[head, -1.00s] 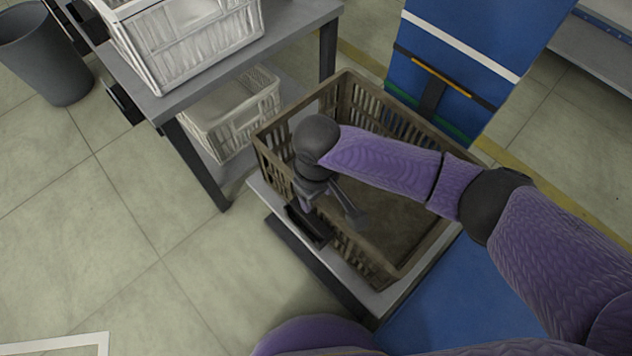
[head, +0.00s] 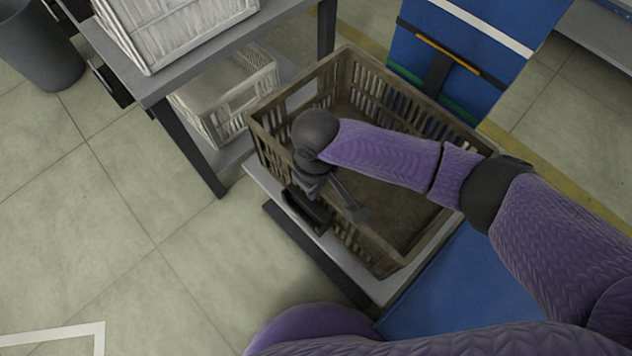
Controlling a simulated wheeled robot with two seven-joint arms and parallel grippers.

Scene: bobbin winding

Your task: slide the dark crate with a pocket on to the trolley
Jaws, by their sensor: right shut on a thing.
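The dark crate (head: 400,258) is a brown-grey slatted box, open at the top, with a bare inside. It sits on a low grey-topped stand (head: 372,290) in the middle of the head view. A small black pocket (head: 306,208) shows on its near-left wall. My right gripper (head: 335,200) is at the top of that wall, shut on the crate; its fingertips are partly hidden by the wrist. A blue surface (head: 450,285) lies against the stand's right side, partly behind my arm. I cannot tell which of these is the trolley. My left gripper is out of view.
A grey table (head: 225,52) at the upper left holds a white crate (head: 170,25); another pale crate (head: 222,105) is on its lower shelf. A blue upright panel (head: 460,45) stands behind the dark crate. A dark bin (head: 42,45) is far left.

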